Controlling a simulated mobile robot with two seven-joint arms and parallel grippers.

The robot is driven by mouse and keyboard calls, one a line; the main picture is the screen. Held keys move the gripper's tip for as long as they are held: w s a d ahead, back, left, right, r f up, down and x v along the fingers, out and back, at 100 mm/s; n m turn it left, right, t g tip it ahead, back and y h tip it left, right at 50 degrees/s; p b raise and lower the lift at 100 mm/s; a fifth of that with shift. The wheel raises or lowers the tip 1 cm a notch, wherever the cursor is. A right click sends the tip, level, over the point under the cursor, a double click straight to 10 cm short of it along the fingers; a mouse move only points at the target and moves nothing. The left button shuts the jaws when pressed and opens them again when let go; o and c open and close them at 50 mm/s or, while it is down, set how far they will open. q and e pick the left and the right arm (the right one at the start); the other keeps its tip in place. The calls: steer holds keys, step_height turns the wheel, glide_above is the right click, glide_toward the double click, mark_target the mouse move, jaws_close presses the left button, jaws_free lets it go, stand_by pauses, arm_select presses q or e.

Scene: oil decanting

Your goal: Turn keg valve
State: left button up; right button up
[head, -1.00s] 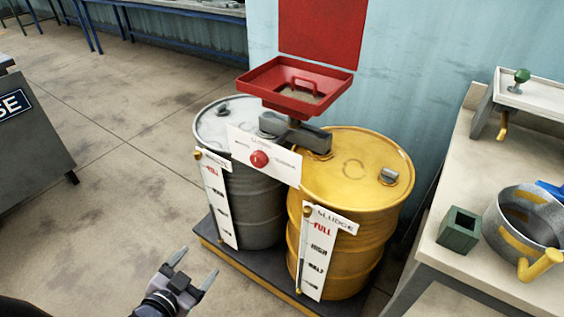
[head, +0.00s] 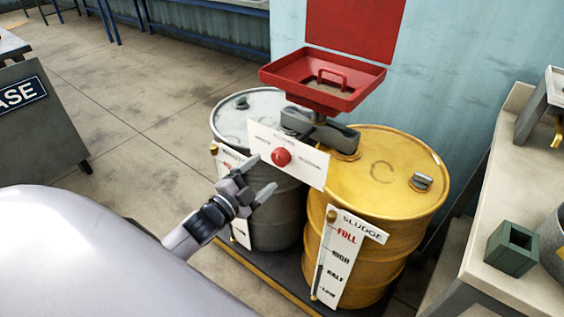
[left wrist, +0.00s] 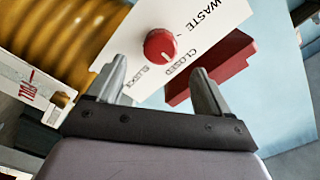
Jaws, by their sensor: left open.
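The red round valve knob (head: 281,156) sits on a white label plate (head: 312,174) in front of the two drums. In the left wrist view the knob (left wrist: 160,46) has a pale mark towards the word CLOSED; WASTE and SLUDGE are also printed on the plate (left wrist: 212,22). My left gripper (head: 265,172) is open and empty, just short of the knob and slightly to its lower left in the head view. In the left wrist view the knob shows between and beyond its fingertips (left wrist: 158,70), apparently untouched. My right gripper is not in view.
A grey drum (head: 275,215) and a yellow sludge drum (head: 395,220) stand on a low platform (head: 262,292). A red funnel tray (head: 345,97) sits above the valve. Open floor lies left.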

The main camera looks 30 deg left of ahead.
mark_target(278, 161)
arm_select(q)
steer(key=shift+w+d, duration=0.15)
steer(key=shift+w, duration=1.45)
steer(key=shift+w+d, duration=0.1)
steer(key=shift+w, duration=1.45)
steer(key=c, duration=1)
